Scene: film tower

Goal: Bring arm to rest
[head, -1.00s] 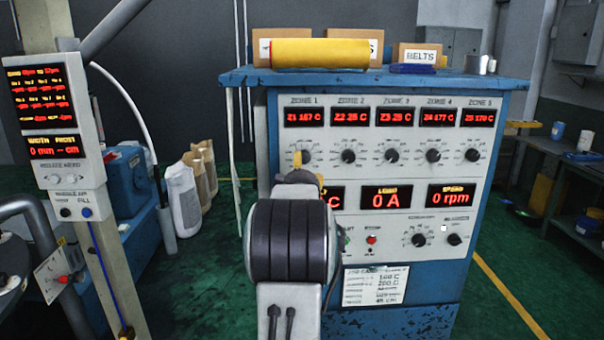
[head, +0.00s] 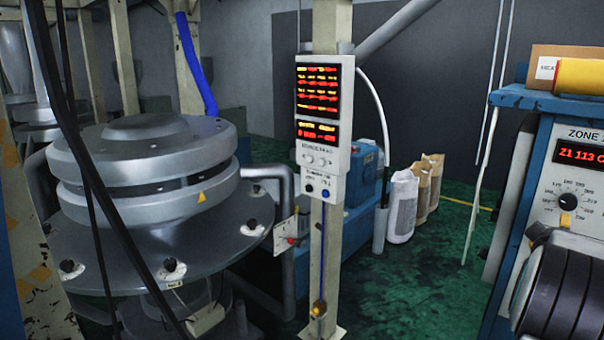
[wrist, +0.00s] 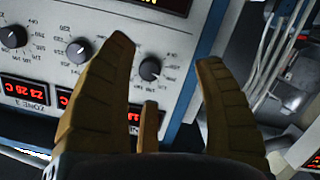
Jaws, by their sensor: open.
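My arm shows at the lower right of the head view, in front of the control cabinet (head: 515,185). A yellow fingertip of my gripper (head: 567,224) seems to show there just below the zone 1 knob (head: 571,201); the rest is hidden behind the arm or cut off. In the wrist view my gripper (wrist: 165,58) is open, its brown-yellow fingers spread with nothing between them. Behind the fingers is the tilted cabinet face with a dial knob (wrist: 149,69) between them. I cannot tell the exact gap to the panel.
A large round metal die (head: 145,165) stands at the left with pipes and cables around it. A post with a display box (head: 323,165) stands in the middle. Several sacks (head: 403,205) stand by the back wall. Green floor (head: 400,285) is clear between post and cabinet.

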